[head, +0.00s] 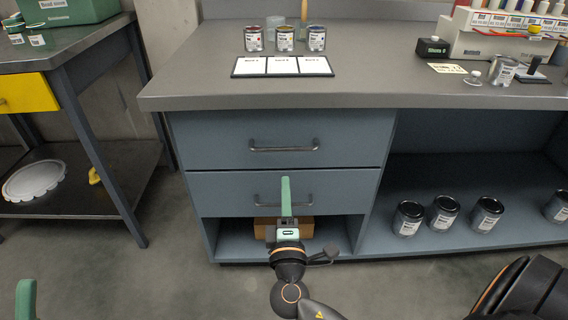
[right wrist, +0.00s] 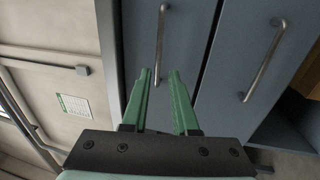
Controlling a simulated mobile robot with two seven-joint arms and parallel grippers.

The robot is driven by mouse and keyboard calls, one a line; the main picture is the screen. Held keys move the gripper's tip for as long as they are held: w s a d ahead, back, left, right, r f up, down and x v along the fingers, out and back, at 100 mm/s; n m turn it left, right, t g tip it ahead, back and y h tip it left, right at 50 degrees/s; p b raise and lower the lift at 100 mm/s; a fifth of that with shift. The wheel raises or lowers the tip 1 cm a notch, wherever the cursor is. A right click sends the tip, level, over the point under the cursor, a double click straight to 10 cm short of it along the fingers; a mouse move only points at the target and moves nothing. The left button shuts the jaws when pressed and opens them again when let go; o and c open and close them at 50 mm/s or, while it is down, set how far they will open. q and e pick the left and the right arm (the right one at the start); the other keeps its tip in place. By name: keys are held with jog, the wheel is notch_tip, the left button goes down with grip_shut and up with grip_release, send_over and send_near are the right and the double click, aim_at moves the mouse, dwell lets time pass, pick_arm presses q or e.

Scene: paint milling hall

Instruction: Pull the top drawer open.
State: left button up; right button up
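The top drawer (head: 200,140) is a blue-grey front under the worktop, and it looks shut. Its dark bar handle (head: 284,146) runs level across the middle. My right gripper (head: 285,182) is in front of the lower drawer, its green fingers pointing up toward the top drawer's handle. In the right wrist view, turned on its side, the right gripper (right wrist: 160,76) is open and empty. The top handle (right wrist: 160,45) appears beyond the tips, roughly in line with the gap between them. Of my left gripper, only a green part (head: 25,300) shows at the bottom left.
The lower drawer (head: 345,185) has a similar handle (right wrist: 265,60). Below it, a cardboard box (head: 265,230) sits in an open compartment. Paint cans (head: 445,212) stand on the right shelf. Cans and a card board (head: 283,74) stand on the worktop (head: 190,85).

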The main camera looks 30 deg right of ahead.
aim_at(284, 149)
jog(key=x, duration=1.2)
jog(key=shift+w+r, duration=0.1)
jog(key=shift+w, duration=0.1)
jog(key=shift+c, duration=0.3)
grip_shut()
dwell(0.6)
